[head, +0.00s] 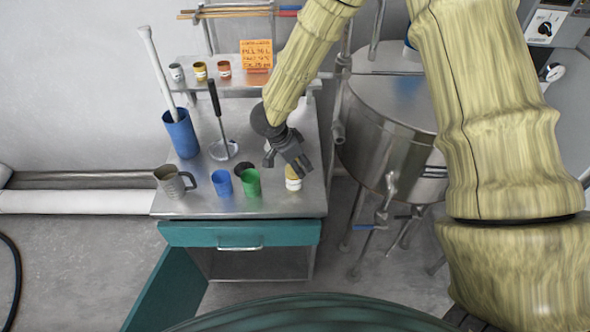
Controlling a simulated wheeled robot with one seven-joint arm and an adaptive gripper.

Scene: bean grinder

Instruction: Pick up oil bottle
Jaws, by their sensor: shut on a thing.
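A small yellowish bottle with a white label (293,180), which looks like the oil bottle, is at the front right of the steel table. My gripper (287,164) reaches down from above, and its dark fingers are shut at the bottle's upper part. The fingers hide the bottle's top. I cannot tell whether its base touches the table. A bit of something green (282,175) shows just left of the bottle, mostly hidden.
Left of the gripper stand a green cup (250,183), a blue cup (222,183), a grey mug (173,182) and a tall blue container (181,135). A black-handled tool (217,105) stands behind. A steel tank (385,120) is close on the right.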

